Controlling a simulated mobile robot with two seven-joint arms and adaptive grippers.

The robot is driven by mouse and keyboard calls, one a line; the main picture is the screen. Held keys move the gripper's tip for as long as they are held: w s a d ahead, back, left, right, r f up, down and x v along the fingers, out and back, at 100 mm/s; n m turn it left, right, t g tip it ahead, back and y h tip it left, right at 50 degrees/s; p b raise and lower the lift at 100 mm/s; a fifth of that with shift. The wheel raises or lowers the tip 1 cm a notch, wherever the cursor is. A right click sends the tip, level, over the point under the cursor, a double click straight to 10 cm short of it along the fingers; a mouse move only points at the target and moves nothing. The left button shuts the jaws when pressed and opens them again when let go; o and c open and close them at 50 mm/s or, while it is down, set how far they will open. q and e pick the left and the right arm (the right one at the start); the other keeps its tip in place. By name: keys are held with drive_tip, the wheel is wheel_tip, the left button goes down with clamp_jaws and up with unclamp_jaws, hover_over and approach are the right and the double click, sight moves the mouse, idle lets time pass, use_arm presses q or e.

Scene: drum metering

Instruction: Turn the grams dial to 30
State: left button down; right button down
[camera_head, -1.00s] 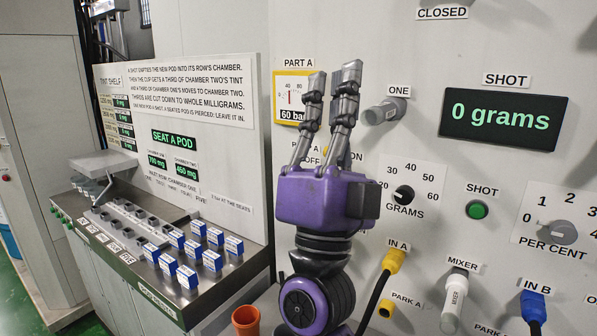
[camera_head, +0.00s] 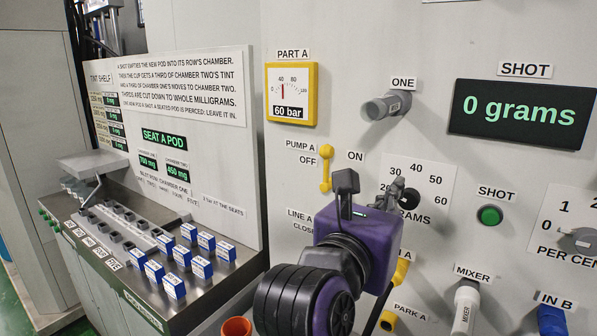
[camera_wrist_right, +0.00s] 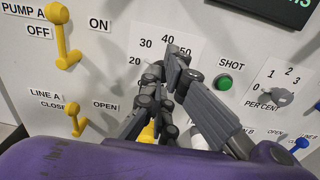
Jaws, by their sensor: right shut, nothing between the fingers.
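The grams dial is a white plate (camera_head: 412,170) with 20 to 60 legible around a black knob (camera_head: 410,198). My right gripper (camera_head: 372,187) is in front of the dial's lower left, with one finger overlapping the knob's edge in the head view. I cannot tell whether it touches the knob. Its fingers are shut with nothing held. In the right wrist view the fingers (camera_wrist_right: 165,75) cover the knob, and the plate (camera_wrist_right: 150,43) shows above them. The knob's pointer is hidden, so its setting is unreadable. My left gripper is out of view.
The shot display (camera_head: 522,110) reads 0 grams. A green shot button (camera_head: 489,215) is right of the dial, and knob ONE (camera_head: 385,107) is above it. The yellow pump A lever (camera_head: 325,168) is to the left. Yellow and blue hose connectors are below.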

sight(408, 188)
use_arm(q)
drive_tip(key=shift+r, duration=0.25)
use_arm(e)
drive_tip(key=x, duration=0.6)
drive_tip(key=shift+d+r, duration=0.2)
drive_tip(key=shift+w, duration=0.1)
use_arm(q)
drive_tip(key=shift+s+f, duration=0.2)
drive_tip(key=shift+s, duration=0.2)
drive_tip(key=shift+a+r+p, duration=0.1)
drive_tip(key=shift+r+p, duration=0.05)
drive_tip(key=shift+p, duration=0.15)
use_arm(e)
drive_tip(key=shift+d, duration=0.1)
drive_tip(key=shift+d+p, duration=0.35)
drive_tip(key=shift+p, duration=0.15)
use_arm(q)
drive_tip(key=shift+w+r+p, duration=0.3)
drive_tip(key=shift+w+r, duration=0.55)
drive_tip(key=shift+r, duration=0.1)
use_arm(e)
drive_tip(key=shift+s+d+f, duration=0.25)
drive_tip(key=shift+s+d, duration=0.05)
drive_tip(key=shift+d, duration=0.1)
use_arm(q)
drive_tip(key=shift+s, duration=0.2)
